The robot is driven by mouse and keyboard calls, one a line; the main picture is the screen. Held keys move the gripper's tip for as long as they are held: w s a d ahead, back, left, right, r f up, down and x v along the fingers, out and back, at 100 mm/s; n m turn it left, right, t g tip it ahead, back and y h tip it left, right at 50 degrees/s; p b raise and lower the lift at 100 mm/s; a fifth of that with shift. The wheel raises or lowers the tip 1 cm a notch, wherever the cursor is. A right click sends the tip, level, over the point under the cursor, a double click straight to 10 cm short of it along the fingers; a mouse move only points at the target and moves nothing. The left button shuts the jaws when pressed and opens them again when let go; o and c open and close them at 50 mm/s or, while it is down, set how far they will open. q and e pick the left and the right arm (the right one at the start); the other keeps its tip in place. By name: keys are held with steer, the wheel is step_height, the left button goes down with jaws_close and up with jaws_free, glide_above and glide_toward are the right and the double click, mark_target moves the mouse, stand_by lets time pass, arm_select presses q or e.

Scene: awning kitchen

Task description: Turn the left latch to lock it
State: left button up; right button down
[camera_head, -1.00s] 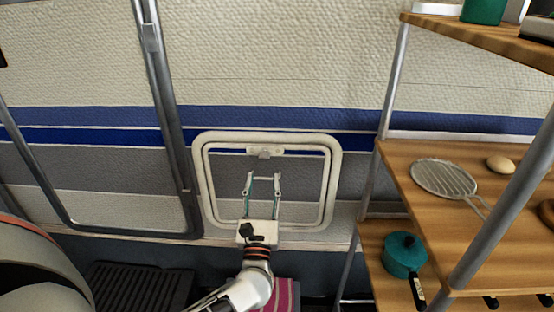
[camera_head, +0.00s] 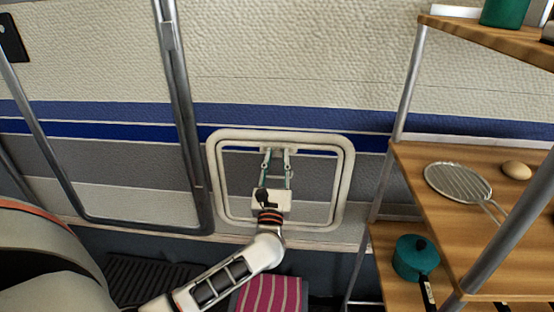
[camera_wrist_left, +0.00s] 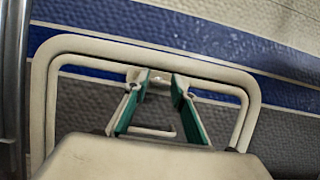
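A white-framed hatch (camera_head: 345,185) is set in the striped camper wall. Its only visible latch, a small pale piece (camera_head: 292,150) at the top middle of the frame, is mostly hidden by my gripper's fingertips in the head view. My left gripper (camera_head: 277,153) reaches up in front of the hatch with its fingertips at the latch's height. In the left wrist view, the green-padded fingers (camera_wrist_left: 162,77) stand apart, with part of the latch (camera_wrist_left: 133,75) showing at their tips. I cannot tell whether they touch it. My right gripper is not in view.
A grey metal frame (camera_head: 180,100) stands left of the hatch. A wooden shelf rack (camera_head: 425,155) on the right holds a strainer (camera_head: 458,182), an egg-like item (camera_head: 515,170) and a teal pot (camera_head: 412,255). A pink striped cloth (camera_head: 272,295) lies below.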

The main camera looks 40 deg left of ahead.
arm_select(q)
jaws_close()
steer(key=shift+c, duration=2.2)
jaws_free()
